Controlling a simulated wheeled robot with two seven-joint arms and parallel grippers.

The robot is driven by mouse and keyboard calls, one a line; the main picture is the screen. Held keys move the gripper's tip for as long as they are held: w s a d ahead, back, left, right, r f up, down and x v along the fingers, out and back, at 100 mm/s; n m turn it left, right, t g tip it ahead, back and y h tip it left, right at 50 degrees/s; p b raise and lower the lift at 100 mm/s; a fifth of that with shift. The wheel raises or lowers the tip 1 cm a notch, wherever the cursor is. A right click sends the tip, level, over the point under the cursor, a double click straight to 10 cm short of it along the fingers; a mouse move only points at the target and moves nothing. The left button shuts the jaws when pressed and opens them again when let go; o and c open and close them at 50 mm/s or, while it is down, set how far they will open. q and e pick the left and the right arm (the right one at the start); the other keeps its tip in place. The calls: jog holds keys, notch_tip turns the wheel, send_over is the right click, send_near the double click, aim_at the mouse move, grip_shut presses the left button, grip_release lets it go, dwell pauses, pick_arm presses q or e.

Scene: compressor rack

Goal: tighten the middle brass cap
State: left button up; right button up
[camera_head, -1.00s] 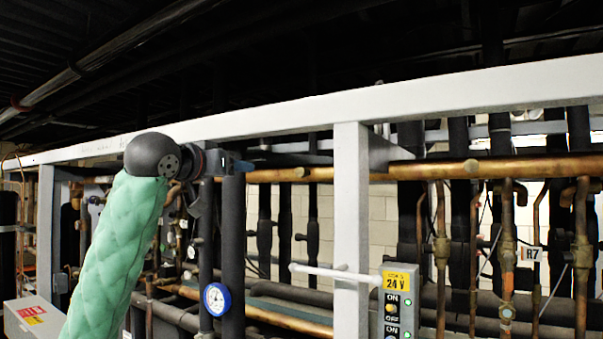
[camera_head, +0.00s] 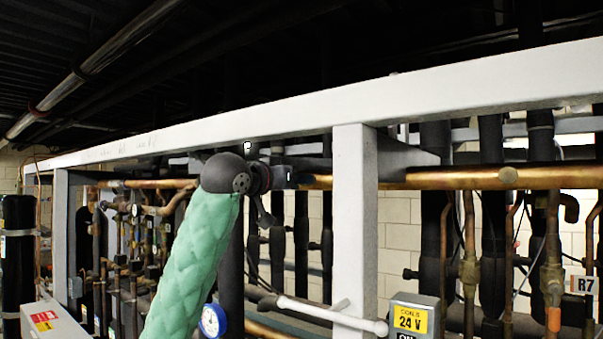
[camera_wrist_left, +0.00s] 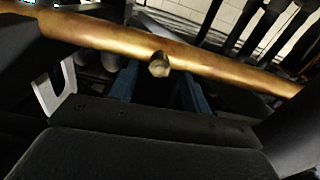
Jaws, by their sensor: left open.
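A small brass cap (camera_wrist_left: 159,65) sticks out from a horizontal copper pipe (camera_wrist_left: 225,65) in the left wrist view. My left gripper (camera_wrist_left: 158,88) is open, with one blue finger on each side of the cap's line. The cap appears just ahead of the fingers; I cannot tell whether they touch it. In the head view my left gripper (camera_head: 290,178) is at the copper pipe (camera_head: 440,178), left of the white post, and hides that stretch. Another brass cap (camera_head: 509,175) shows on the pipe right of the post. My right gripper is out of view.
A white rack beam (camera_head: 300,118) runs just above the pipe, and a white post (camera_head: 354,220) stands right of my gripper. A white handle bar (camera_head: 330,315), a 24 V box (camera_head: 415,315) and a blue gauge (camera_head: 213,320) sit lower. Black pipes stand behind.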

pick_arm(q)
jog(key=shift+p+x, duration=0.55)
jog(key=shift+x, duration=0.65)
jog(key=shift+w, duration=0.1)
jog(key=c, duration=1)
